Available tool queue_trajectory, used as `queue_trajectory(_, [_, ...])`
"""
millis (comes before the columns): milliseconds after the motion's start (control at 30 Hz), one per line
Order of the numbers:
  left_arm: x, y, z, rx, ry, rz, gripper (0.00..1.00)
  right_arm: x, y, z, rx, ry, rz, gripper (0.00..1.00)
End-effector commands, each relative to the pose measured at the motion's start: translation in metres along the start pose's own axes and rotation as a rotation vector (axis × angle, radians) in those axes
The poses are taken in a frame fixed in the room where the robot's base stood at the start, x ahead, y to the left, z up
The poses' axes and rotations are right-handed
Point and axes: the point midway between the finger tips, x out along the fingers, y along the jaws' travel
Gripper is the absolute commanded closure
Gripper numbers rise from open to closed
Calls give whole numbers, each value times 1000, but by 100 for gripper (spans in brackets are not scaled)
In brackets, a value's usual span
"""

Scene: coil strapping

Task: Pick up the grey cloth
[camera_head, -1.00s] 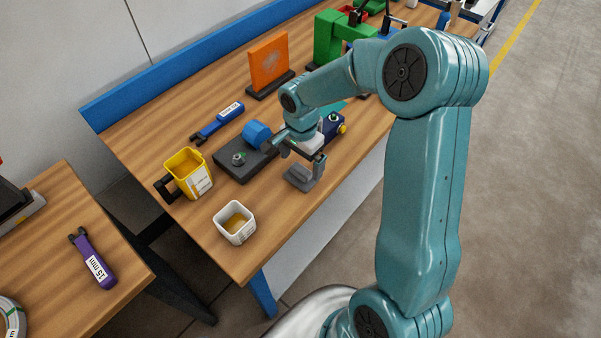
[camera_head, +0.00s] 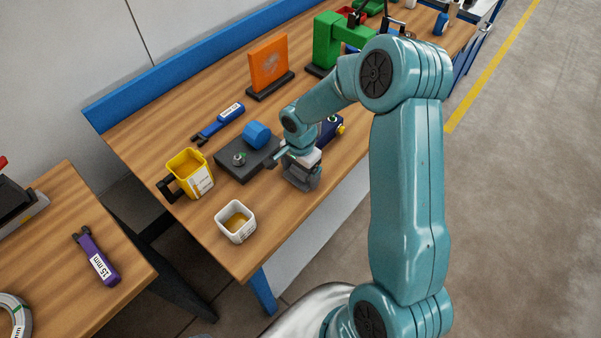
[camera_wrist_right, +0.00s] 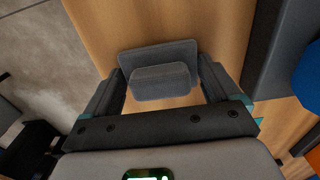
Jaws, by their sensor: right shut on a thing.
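The grey cloth (camera_head: 304,183) is a folded piece with a flat base and a raised ridge, near the front edge of the wooden bench. My right gripper (camera_head: 302,174) is down at it from above, and its fingers are partly hidden by the arm in the head view. In the right wrist view the grey cloth (camera_wrist_right: 160,82) lies between the two fingers of my right gripper (camera_wrist_right: 162,76), shut on its raised ridge. The cloth appears to be still at the bench top. My left gripper is not in view.
A dark plate (camera_head: 246,160) with a blue part (camera_head: 257,134) lies left of the cloth. A dark blue item (camera_head: 330,130) is just behind the gripper. An orange panel (camera_head: 268,62) stands further back.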

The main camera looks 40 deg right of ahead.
Motion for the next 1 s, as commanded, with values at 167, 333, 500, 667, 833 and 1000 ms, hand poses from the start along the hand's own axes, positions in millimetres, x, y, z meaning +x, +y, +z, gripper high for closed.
queue_trajectory(167, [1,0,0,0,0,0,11,-4,1,0,0,0,3,50])
queue_trajectory(333, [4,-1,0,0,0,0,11,-29,0,0,1,2,-3,50])
queue_trajectory(500, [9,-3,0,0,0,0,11,-80,-1,0,1,3,-6,50])
queue_trajectory(667, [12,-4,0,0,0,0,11,-131,-1,0,0,2,-5,50])
queue_trajectory(833, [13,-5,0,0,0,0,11,-172,-1,0,0,1,-3,50])
queue_trajectory(1000, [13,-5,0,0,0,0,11,-194,0,0,0,0,0,50])
